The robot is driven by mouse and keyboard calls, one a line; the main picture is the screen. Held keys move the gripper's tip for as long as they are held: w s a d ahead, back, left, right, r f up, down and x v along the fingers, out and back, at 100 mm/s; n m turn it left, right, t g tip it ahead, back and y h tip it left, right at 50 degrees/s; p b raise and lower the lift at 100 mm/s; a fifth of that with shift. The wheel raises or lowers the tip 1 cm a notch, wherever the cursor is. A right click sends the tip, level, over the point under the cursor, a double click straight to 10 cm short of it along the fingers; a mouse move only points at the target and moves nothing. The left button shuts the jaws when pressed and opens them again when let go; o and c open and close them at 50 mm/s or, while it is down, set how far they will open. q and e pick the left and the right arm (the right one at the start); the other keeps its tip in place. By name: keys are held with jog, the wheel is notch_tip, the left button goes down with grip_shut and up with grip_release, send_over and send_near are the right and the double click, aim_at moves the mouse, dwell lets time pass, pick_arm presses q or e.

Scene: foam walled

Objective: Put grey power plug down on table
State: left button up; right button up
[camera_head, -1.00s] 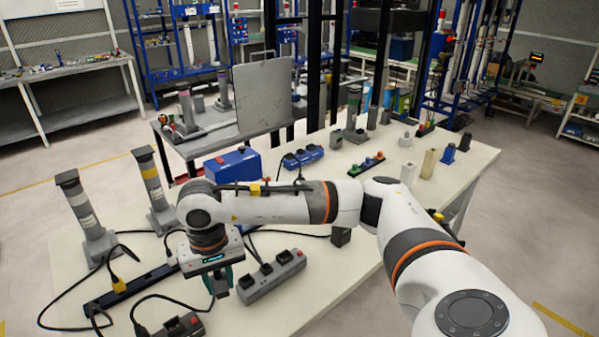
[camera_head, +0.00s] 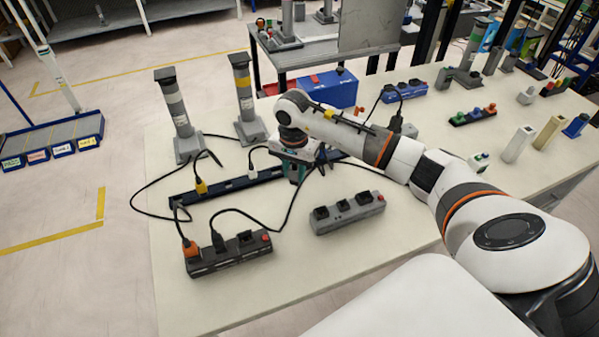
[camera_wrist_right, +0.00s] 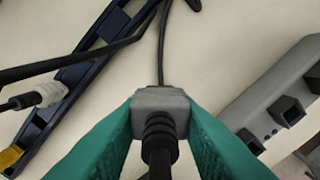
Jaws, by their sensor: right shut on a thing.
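My right gripper (camera_head: 296,172) is over the white table (camera_head: 345,265), behind the grey power strip and at the front edge of the dark blue strip in the head view. In the right wrist view its teal fingers (camera_wrist_right: 160,118) are shut on the grey power plug (camera_wrist_right: 160,98), one on each side. The plug's black cable shows in front of it, and another black part runs towards the camera. In the head view the plug is hidden by the gripper. I cannot tell whether it touches the table. My left gripper is not in view.
The grey power strip (camera_head: 347,213) lies in front of the gripper; it also shows in the wrist view (camera_wrist_right: 262,106). The dark blue strip (camera_head: 230,187) lies behind left. A black strip (camera_head: 228,256) with plugs stands front left. Cables cross between. The front middle table is bare.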

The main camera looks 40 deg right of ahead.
aim_at(294, 179)
notch_tip(294, 179, down, 4)
jog(key=shift+f+p, duration=0.2)
jog(key=shift+p, duration=0.25)
jog(key=shift+f, duration=0.1)
jog(key=shift+f+b, duration=0.15)
jog(key=shift+b, duration=0.15)
jog(key=o, duration=1)
jog(key=shift+c, duration=0.2)
